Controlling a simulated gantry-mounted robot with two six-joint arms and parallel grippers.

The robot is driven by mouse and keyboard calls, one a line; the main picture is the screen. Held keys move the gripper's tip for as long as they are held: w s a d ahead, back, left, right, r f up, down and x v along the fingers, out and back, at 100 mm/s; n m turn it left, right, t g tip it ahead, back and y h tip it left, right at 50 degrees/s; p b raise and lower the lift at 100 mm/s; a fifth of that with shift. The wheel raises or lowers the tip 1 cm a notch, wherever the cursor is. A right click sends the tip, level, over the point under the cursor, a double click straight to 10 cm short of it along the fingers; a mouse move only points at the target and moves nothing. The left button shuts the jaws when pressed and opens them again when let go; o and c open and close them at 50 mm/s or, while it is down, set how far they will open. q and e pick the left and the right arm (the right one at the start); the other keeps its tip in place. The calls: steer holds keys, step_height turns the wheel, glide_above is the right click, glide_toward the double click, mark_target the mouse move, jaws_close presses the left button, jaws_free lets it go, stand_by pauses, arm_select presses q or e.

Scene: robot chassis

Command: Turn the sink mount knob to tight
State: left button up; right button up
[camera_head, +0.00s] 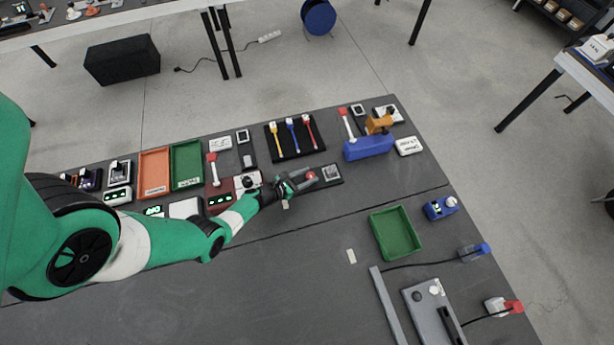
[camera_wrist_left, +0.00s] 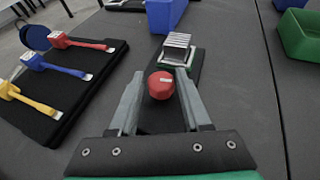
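The sink mount is a small dark plate (camera_wrist_left: 198,58) with a silver finned heat sink (camera_wrist_left: 177,50) at its far end and a round red knob (camera_wrist_left: 161,85) with a pale mark. In the head view, the red knob (camera_head: 311,176) sits left of the heat sink (camera_head: 332,172). My left gripper (camera_head: 309,179) is at the knob, and its fingers stand either side of it in the left wrist view (camera_wrist_left: 160,78). The fingers are apart, with a gap visible left of the knob; contact on the right is unclear. My right gripper is out of view.
A black mat (camera_wrist_left: 60,95) with yellow, blue and red handled switches lies left of the mount in the wrist view. A blue bin (camera_head: 368,148) stands beyond the mount. A green tray (camera_head: 396,234) is nearer right. The table front is mostly clear.

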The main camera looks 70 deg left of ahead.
arm_select(q)
steer(key=shift+o, duration=1.4)
steer(key=shift+s, duration=0.1)
steer(key=p+v, duration=0.5)
steer(key=v, duration=0.6)
steer(key=shift+r+p, duration=0.1)
steer(key=shift+p, duration=0.3)
steer(key=shift+s+d, duration=0.15)
steer(key=shift+s, duration=0.1)
